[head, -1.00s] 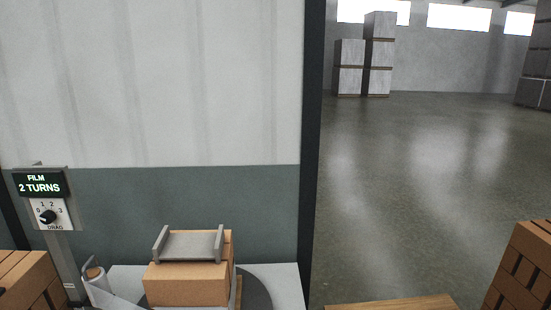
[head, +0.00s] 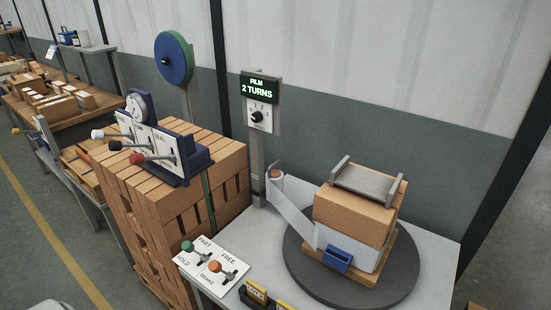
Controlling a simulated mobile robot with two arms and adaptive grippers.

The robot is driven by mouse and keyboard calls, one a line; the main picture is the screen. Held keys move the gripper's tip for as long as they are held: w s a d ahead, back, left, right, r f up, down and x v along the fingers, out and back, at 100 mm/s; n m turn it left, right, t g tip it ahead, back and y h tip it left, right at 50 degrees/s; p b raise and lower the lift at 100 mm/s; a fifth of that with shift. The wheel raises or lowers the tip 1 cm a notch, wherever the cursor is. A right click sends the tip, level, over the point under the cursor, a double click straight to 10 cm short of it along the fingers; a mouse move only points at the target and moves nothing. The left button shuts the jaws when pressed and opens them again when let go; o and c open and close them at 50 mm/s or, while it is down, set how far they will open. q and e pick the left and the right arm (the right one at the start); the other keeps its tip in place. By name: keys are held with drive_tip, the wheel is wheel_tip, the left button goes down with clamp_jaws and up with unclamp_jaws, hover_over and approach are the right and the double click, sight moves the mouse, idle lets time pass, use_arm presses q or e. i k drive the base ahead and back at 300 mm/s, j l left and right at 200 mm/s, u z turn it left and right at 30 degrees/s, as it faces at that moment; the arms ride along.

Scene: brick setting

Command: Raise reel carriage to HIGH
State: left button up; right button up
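A white film roll (head: 277,186) sits low beside a grey post (head: 257,165), just left of the turntable (head: 297,262). I cannot make out a separate carriage handle or a HIGH mark. The post carries a display (head: 260,87) reading "FILM 2 TURNS" above a drag dial (head: 258,116). Neither of my grippers is in view.
A control panel with several levers (head: 155,145) stands on a brick stack (head: 175,215). A plate with green and orange knobs (head: 212,263) lies at the table's left end. A blue-green reel (head: 174,57) stands behind. Open floor (head: 60,250) lies at left.

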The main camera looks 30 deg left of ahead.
sight(273, 192)
drive_tip(key=u, duration=1)
drive_tip(key=i+j, duration=0.1)
drive_tip(key=j, duration=0.4)
drive_tip(key=i+j, duration=0.1)
drive_tip(key=j, duration=0.4)
